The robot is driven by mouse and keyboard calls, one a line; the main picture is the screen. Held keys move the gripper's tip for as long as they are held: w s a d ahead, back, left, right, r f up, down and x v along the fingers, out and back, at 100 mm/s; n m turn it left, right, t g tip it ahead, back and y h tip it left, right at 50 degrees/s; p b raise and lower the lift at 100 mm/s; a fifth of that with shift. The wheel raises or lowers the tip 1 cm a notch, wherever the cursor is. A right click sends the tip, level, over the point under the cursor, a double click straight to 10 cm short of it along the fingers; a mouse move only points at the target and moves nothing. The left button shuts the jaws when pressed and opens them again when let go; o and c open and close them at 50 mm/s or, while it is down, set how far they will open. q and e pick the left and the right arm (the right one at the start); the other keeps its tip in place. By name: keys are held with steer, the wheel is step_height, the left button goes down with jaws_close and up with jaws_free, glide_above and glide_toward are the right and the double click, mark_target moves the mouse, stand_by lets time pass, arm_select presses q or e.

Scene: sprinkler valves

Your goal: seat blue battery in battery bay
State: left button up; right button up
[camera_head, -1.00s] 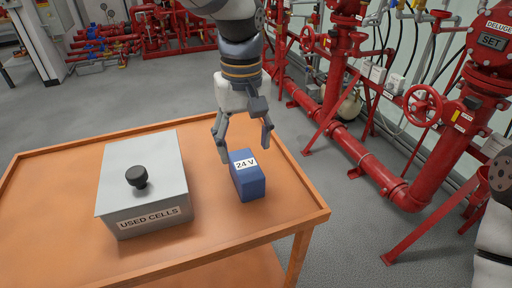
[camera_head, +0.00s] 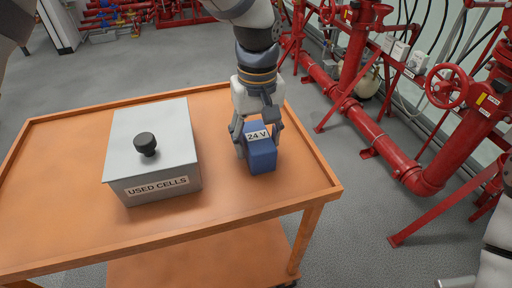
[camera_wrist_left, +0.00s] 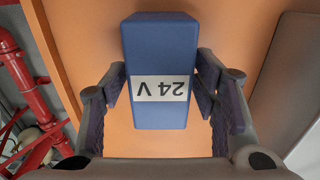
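The blue battery (camera_head: 262,152), a block with a white "24 V" label, stands on the orange cart's top, right of the grey box. My left gripper (camera_head: 258,136) is down over it from above, with a finger on either side. In the left wrist view the battery (camera_wrist_left: 160,50) lies between the two fingers of the left gripper (camera_wrist_left: 163,88). Narrow strips of orange show between fingers and battery, so the gripper looks open around it. My right gripper is not in view; only part of my right arm shows at the right edge. I see no battery bay.
The grey lidded box (camera_head: 122,170) labelled "USED CELLS", with a black knob, stands on the cart close left of the battery. The orange cart (camera_head: 225,205) has raised edges. Red pipes and a valve wheel (camera_head: 447,86) stand to the right beyond grey floor.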

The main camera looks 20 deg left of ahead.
mark_target(257, 135)
arm_select(q)
jaws_close()
steer(key=shift+r, duration=0.15)
steer(key=shift+w+r+p, duration=0.1)
steer(key=shift+r+p, duration=0.25)
steer(key=shift+r, duration=0.65)
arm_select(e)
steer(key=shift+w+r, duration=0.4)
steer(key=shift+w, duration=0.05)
arm_select(q)
steer(key=shift+c, duration=2.1)
jaws_free()
jaws_close()
steer(key=shift+r+p, duration=0.5)
steer(key=shift+r, duration=1.5)
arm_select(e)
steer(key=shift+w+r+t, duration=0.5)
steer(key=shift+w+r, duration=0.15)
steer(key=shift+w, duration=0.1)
